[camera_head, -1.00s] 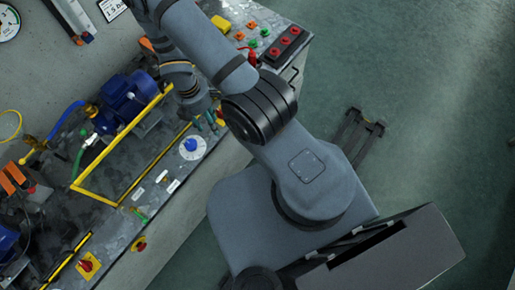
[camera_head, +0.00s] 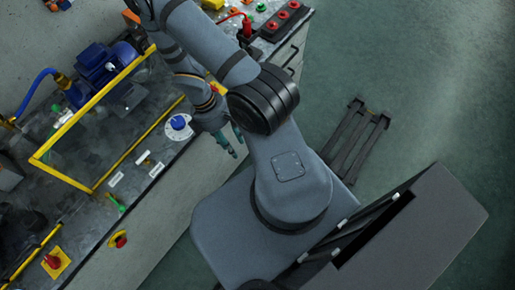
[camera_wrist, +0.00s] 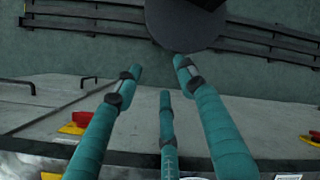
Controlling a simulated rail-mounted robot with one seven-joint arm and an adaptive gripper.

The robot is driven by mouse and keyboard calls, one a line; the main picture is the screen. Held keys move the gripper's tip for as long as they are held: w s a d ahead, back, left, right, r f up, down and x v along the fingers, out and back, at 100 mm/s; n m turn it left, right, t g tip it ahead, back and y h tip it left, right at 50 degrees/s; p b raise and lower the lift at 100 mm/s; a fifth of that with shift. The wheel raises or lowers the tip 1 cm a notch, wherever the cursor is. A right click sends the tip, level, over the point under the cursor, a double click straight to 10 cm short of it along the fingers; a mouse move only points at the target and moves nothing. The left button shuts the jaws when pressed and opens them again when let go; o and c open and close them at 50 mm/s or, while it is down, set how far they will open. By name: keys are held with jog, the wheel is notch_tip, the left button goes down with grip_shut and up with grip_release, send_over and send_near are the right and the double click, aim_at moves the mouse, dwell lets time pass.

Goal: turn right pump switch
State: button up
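My gripper (camera_head: 235,144) has teal fingers and is at the bench's front edge, right of a round blue-and-white dial (camera_head: 179,122) and apart from it. In the wrist view, the fingers of my gripper (camera_wrist: 158,72) are spread with nothing between them. A red rotary switch on a yellow plate (camera_head: 55,261) is at the lower left of the head view. In the wrist view, a red-and-yellow control (camera_wrist: 77,123) is left of the fingers, and another red control (camera_wrist: 312,140) is cut off at the right edge. I cannot tell which control is the right pump switch.
A red-and-yellow button (camera_head: 118,240) is on the bench front. A blue pump motor (camera_head: 104,66) stands behind a yellow frame (camera_head: 78,181). A box with red buttons (camera_head: 280,20) is at the bench's right end. Open floor (camera_head: 430,90) lies to the right.

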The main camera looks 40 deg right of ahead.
jog(key=s+d+f+m+y+b, duration=0.1)
jog(key=s+d+f+m+b, duration=0.2)
jog(key=d+f+b, duration=0.6)
jog(key=shift+b+x, duration=1.45)
jog(key=shift+x, duration=0.85)
jog(key=shift+w, duration=0.1)
